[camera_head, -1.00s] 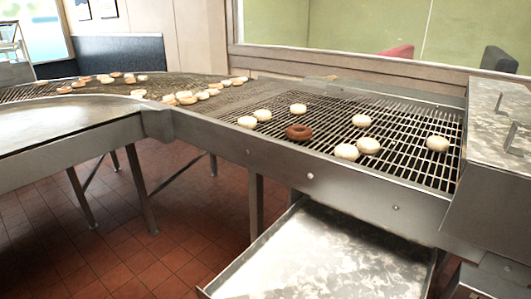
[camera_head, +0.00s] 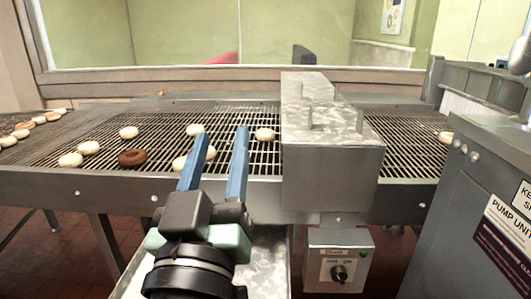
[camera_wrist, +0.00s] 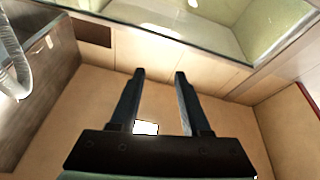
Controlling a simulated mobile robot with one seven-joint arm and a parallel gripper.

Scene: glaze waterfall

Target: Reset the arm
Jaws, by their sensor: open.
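My gripper (camera_head: 220,140) is in the lower middle of the head view, its two blue fingers pointing up and apart with nothing between them. In that view it overlaps the near edge of the wire conveyor (camera_head: 50,157); the gap between them in depth is hard to tell. The wrist view shows my gripper (camera_wrist: 160,76) open and empty, facing a plain tan wall (camera_wrist: 215,105) and a window (camera_wrist: 150,30). No doughnut shows in the wrist view.
Several pale doughnuts (camera_head: 129,132) and one brown doughnut (camera_head: 133,157) lie on the conveyor. A metal glaze box (camera_head: 330,175) spans it right of my gripper. A pump cabinet (camera_head: 455,215) stands at far right. A metal tray (camera_head: 262,265) lies below the conveyor.

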